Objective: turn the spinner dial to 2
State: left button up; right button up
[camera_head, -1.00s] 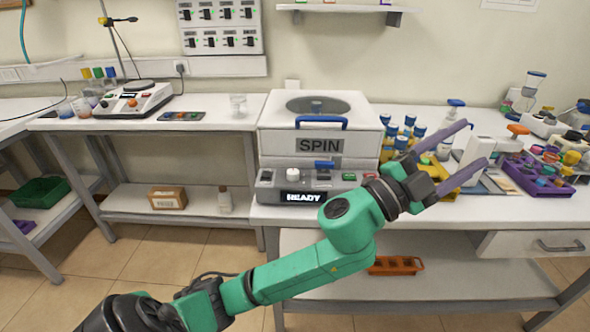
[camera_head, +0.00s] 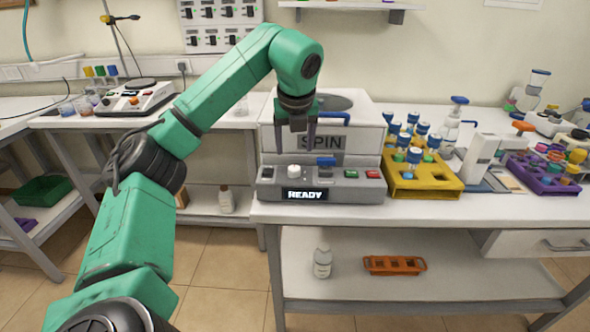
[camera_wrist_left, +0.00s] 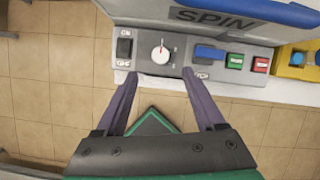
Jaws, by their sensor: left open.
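The spinner (camera_head: 322,146) is a grey-white box marked SPIN, with a blue handle, at the middle of the bench. Its display (camera_head: 304,195) reads READY. The white dial (camera_head: 294,171) is on its front panel, and in the left wrist view the dial (camera_wrist_left: 160,54) shows a red pointer mark toward its upper end. The dial's numbers are too small to read. My left gripper (camera_head: 296,150) is open and empty, pointing down above the dial. In the left wrist view its purple fingers (camera_wrist_left: 159,72) are spread on either side of the dial, apart from it. My right gripper is not in view.
A black switch (camera_wrist_left: 124,47) is left of the dial. A blue lever (camera_wrist_left: 209,53), a green button (camera_wrist_left: 234,61) and a red button (camera_wrist_left: 261,65) are to its right. A yellow rack (camera_head: 428,183) with several blue-capped tubes stands right of the spinner.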

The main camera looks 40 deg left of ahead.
aim_at(294, 168)
pick_arm(q)
jog(key=x, duration=0.9)
grip_shut()
